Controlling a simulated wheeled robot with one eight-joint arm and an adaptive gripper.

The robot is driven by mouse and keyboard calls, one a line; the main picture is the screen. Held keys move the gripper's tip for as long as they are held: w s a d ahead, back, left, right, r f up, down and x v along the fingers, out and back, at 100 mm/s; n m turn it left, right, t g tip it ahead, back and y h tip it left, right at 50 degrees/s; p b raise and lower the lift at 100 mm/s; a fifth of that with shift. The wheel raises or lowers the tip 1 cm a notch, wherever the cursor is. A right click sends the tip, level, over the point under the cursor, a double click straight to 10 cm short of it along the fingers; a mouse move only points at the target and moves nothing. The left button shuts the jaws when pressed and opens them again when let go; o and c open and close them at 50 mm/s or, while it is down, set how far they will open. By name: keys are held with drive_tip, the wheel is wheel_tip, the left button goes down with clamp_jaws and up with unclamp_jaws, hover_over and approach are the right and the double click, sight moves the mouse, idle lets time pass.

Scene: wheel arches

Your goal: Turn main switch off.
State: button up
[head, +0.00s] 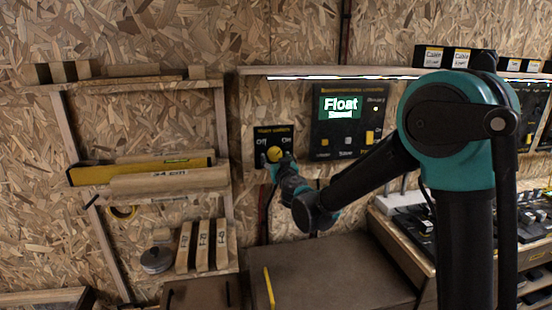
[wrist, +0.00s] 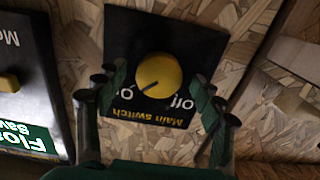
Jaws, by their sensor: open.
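The main switch is a round yellow knob (head: 274,154) on a black wall plate (head: 262,134) marked Off at left and On at right. In the wrist view the plate (wrist: 125,30) appears upside down, and the knob (wrist: 160,72) has a dark pointer mark aimed at the lower left, toward the On label. My gripper (head: 283,163) is at the plate, its body covering the lower right of it in the head view. In the wrist view my gripper (wrist: 157,84) is open, one finger on each side of the knob, with gaps visible.
A control panel (head: 328,130) with a green screen reading Float and several small knobs is just right of the switch. A lit shelf edge (head: 330,77) runs above. A brown cabinet (head: 330,270) stands below, and a wooden rack (head: 195,208) with a yellow level hangs left.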

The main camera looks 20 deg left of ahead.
drive_tip(key=shift+w+a, duration=0.2)
drive_tip(key=shift+w, duration=0.15)
drive_tip(key=c, duration=1.2)
drive_tip(key=shift+o, duration=0.2)
